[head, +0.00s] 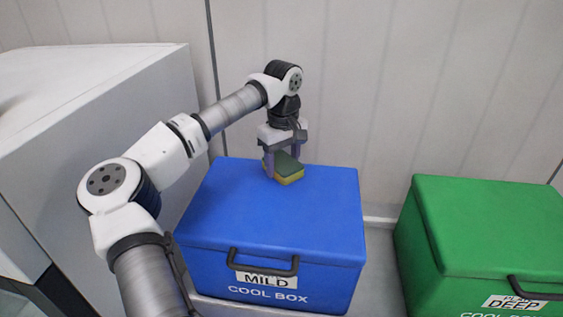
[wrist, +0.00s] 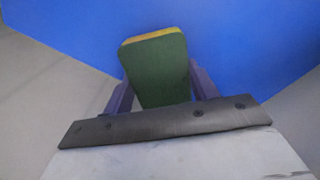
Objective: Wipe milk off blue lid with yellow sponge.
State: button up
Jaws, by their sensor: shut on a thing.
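The sponge (head: 289,171) is yellow below with a dark green top. My gripper (head: 283,163) is shut on the sponge at the back middle of the blue lid (head: 300,211). In the wrist view the sponge (wrist: 157,68) shows its green face and a yellow edge, between the two purple fingers of my gripper (wrist: 160,88). The sponge is at or just above the lid; I cannot tell if it touches. No milk shows on the visible part of the lid. The area under the sponge is hidden.
The lid belongs to a blue cool box labelled MILD, with a dark handle (head: 262,268) in front. A green cool box (head: 490,228) labelled DEEP stands to the right, across a gap. A grey-white cabinet (head: 95,110) is at the left. A pale panelled wall (head: 420,90) stands behind.

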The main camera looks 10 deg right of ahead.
jog(key=shift+w+d+f, duration=0.15)
jog(key=shift+w+d, duration=0.1)
jog(key=shift+w, duration=0.35)
jog(key=shift+r+p, duration=0.45)
jog(key=shift+p, duration=0.1)
notch_tip(320, 180, up, 4)
jog(key=shift+f+p, duration=0.2)
jog(key=shift+p, duration=0.75)
jog(key=shift+r, duration=0.8)
jog(key=shift+r, duration=0.1)
jog(key=shift+r, duration=1.4)
